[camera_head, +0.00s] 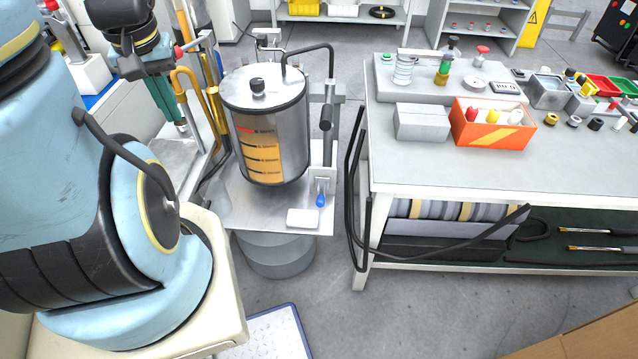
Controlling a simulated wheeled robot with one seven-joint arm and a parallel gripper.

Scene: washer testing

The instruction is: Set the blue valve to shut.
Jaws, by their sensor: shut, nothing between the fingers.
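The blue valve (321,200) has a small blue handle hanging down below a pale metal bracket. It is at the front right of a cylindrical metal tank (265,125), on the tank's stand. The handle's exact turn is too small to tell. My gripper (182,124) is at the upper left, left of the tank, pointing down with its green fingers together. It is empty and well apart from the blue valve.
Yellow pipes (213,105) stand between my gripper and the tank. A small white block (303,218) lies just left of the blue valve on the stand's edge. Black hoses (352,200) hang between the stand and the workbench (430,172). The floor in front is partly clear.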

